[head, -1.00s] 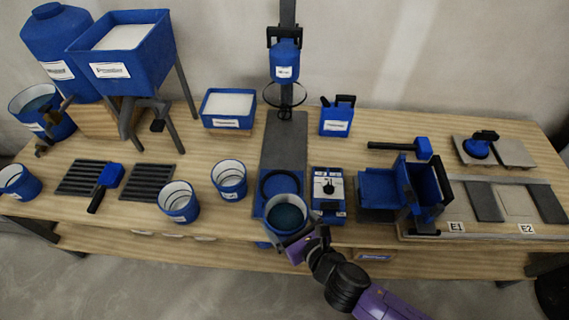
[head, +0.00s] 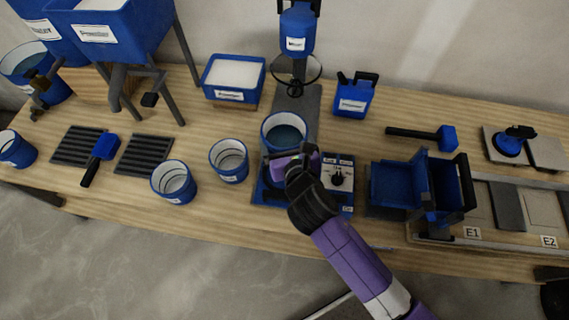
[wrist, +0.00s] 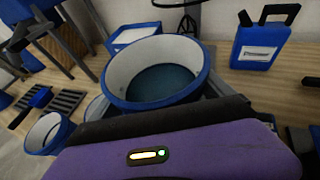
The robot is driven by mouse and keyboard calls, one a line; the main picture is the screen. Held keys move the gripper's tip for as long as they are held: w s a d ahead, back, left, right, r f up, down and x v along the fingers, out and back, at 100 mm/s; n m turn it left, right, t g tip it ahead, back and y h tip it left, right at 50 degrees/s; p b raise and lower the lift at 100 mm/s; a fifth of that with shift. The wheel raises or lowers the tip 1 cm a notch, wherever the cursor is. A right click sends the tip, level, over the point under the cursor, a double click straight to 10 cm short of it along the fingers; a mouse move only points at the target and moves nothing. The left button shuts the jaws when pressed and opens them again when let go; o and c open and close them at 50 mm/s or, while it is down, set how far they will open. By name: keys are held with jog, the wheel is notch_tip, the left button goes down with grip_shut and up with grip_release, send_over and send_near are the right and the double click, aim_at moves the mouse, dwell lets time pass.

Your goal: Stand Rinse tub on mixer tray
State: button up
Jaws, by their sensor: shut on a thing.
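The rinse tub, a round blue tub (head: 269,140) with a white inside and dark water, is held upright by my gripper (head: 290,157). In the wrist view the tub (wrist: 122,101) is just beyond my purple gripper (wrist: 165,118), which is shut on its near wall. The mixer tray (head: 262,194) is the blue base under the mixer (head: 298,32). In the head view the tub appears over the back of this tray, below the mixer head. My gripper and the tub hide much of the tray. I cannot tell whether the tub touches it.
A control box with a dial (head: 338,177) stands right of the tray. Two empty tubs (head: 228,161) (head: 173,182) stand to the left. A white-filled bin (head: 232,80) and a blue canister (head: 354,95) flank the mixer. A blue stand (head: 398,185) is farther right.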

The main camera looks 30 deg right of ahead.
notch_tip(320, 180, down, 12)
jog(key=b, duration=0.3)
jog(key=shift+f+b, duration=0.1)
jog(key=shift+b, duration=0.25)
jog(key=shift+f, duration=0.15)
jog(key=o, duration=1.8)
jog(key=shift+c, duration=0.2)
jog(key=shift+s, duration=0.15)
jog(key=v, duration=1.2)
jog(key=shift+a+p, duration=0.1)
jog(key=shift+p, duration=0.2)
